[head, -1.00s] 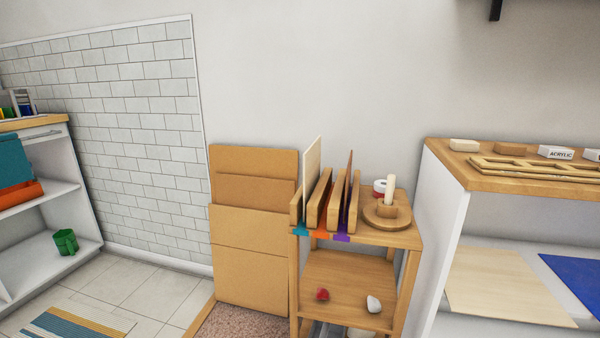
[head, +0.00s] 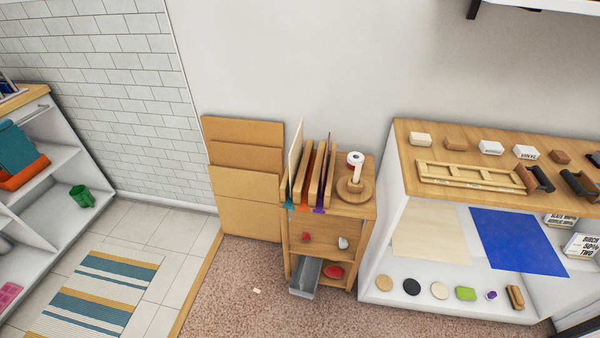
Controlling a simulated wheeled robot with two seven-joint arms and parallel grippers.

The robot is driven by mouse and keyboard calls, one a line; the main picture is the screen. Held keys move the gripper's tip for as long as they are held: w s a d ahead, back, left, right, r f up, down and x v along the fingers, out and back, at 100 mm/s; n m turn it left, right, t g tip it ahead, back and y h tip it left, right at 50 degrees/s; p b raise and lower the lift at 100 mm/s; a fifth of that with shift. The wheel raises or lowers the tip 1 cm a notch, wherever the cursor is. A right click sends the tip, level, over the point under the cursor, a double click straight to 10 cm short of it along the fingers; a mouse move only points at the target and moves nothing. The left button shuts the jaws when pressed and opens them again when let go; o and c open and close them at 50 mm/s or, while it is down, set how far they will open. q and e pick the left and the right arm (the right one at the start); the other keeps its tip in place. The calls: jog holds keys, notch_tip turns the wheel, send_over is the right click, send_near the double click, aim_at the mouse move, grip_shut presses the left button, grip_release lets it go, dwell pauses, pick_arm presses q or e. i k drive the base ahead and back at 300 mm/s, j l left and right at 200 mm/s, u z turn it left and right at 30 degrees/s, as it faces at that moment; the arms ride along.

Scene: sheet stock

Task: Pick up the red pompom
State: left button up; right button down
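A small red round thing (head: 306,237), which looks like the red pompom, lies on the middle shelf of the wooden cart (head: 318,252) in the head view. A small white lump (head: 342,243) lies to its right on the same shelf. A larger red object (head: 333,272) sits on the bottom shelf below, beside a grey metal tray (head: 305,276). Neither of my grippers shows in the view.
The cart's top holds upright boards in slots and a wooden stand with a roll (head: 355,158). Cardboard sheets (head: 243,185) lean left of the cart. A white shelf unit (head: 385,268) stands to the right. The carpet (head: 240,300) in front is mostly clear, with a small pale scrap (head: 257,291).

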aim_at(306, 235)
jog(key=i+l+z, duration=0.15)
jog(key=l, duration=0.3)
jog(key=l+z, duration=0.1)
jog(key=l, duration=0.3)
jog(key=i+l+z, duration=0.15)
jog(key=l, duration=0.25)
jog(key=i+l+z, duration=0.1)
jog(key=l, duration=0.3)
jog(key=i, duration=0.05)
